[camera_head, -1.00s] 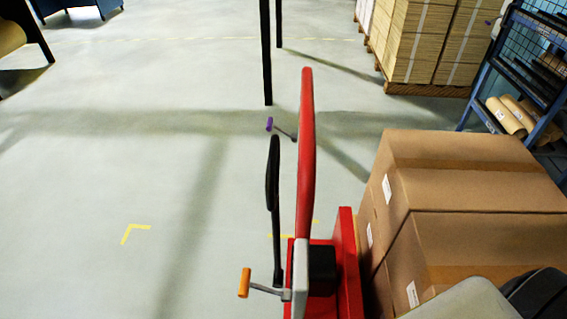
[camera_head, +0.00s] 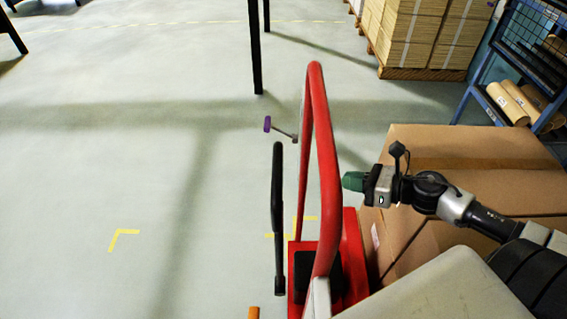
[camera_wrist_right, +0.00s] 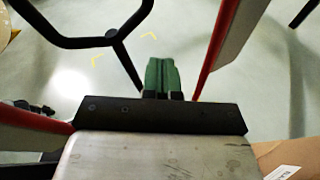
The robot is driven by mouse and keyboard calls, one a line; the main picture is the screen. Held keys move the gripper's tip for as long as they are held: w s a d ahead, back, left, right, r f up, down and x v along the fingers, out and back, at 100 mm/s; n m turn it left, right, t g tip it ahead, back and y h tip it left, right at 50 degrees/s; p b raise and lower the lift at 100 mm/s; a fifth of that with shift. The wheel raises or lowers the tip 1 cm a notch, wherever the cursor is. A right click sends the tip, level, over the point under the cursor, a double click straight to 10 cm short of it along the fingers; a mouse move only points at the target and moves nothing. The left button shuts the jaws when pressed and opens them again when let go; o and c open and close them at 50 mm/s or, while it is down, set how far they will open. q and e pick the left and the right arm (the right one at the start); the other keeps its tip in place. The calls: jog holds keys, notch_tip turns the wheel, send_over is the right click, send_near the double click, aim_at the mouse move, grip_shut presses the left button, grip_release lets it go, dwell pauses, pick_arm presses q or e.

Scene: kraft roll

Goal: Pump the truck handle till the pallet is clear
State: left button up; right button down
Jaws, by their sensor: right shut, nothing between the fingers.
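The red truck (camera_head: 352,262) stands at the lower middle of the head view, with a tall red hoop frame (camera_head: 319,110) on it. Its black handle (camera_head: 277,200) stands nearly upright on the left of the frame. In the wrist view a black looped handle (camera_wrist_right: 112,38) shows at the upper left. My right gripper (camera_head: 346,181) has green fingers, shut and empty, just right of the red hoop and apart from the handle. The fingers (camera_wrist_right: 161,78) point between the black loop and a red bar in the wrist view. The pallet under the load is hidden. My left gripper is not in view.
Brown cartons (camera_head: 470,190) stand right of the truck, under my right arm. A purple-knobbed lever (camera_head: 267,124) and an orange knob (camera_head: 254,312) stick out left of the frame. Stacked goods (camera_head: 415,35) and a blue rack (camera_head: 480,85) stand behind. The floor at left is clear.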

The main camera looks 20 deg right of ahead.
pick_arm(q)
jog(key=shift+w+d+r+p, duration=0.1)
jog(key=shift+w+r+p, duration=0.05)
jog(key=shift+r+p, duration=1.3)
pick_arm(e)
jog(key=w+a+f+n+g+y, duration=0.1)
jog(key=w+a+n, duration=0.3)
jog(key=w+a, duration=0.4)
jog(key=shift+w+a+f+g, duration=0.4)
jog(key=shift+a+f+g, duration=0.35)
jog(key=shift+a, duration=0.6)
jog(key=shift+f, duration=0.1)
